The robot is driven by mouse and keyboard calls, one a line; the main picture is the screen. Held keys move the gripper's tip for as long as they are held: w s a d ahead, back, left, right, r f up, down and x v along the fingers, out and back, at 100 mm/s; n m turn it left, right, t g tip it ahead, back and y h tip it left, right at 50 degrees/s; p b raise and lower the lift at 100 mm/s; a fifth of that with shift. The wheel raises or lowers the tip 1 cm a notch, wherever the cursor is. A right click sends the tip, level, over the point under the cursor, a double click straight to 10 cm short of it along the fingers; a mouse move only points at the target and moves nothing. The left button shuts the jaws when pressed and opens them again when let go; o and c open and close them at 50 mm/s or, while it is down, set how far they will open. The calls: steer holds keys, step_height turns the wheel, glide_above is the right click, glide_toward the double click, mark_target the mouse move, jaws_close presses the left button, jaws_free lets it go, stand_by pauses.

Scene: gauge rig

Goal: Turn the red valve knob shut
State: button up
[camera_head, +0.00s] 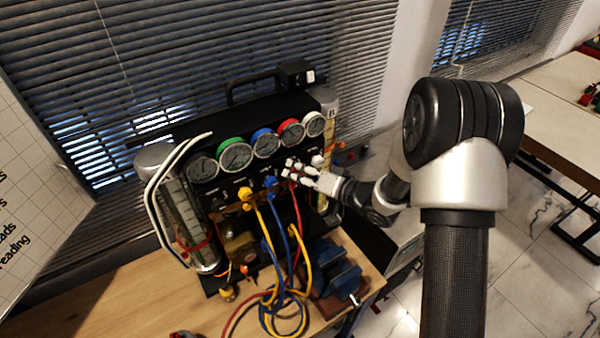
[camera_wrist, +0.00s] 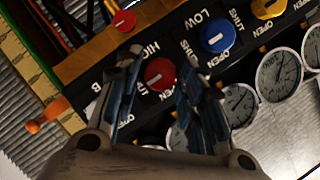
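The round red valve knob (camera_wrist: 160,74) shows in the wrist view on the dark panel beside the "HIGH" label, with "OPEN" lettering near it. My gripper (camera_wrist: 160,58) is open, with one finger on each side of this knob. A small gap seems to show beside each finger; contact cannot be made out. In the head view my gripper (camera_head: 292,169) is at the right part of the gauge rig (camera_head: 262,90), below the red-rimmed gauge (camera_head: 291,133), and the knob is hidden behind the fingers.
A blue knob (camera_wrist: 218,37) and a yellow knob (camera_wrist: 268,8) sit along the same panel. Another red round part (camera_wrist: 125,20) is close by. Yellow, blue and red hoses (camera_head: 283,262) hang from the rig onto the wooden table (camera_head: 110,300). An orange-tipped part (camera_wrist: 40,124) protrudes at left.

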steer(key=shift+o, duration=1)
steer(key=v, duration=1.2)
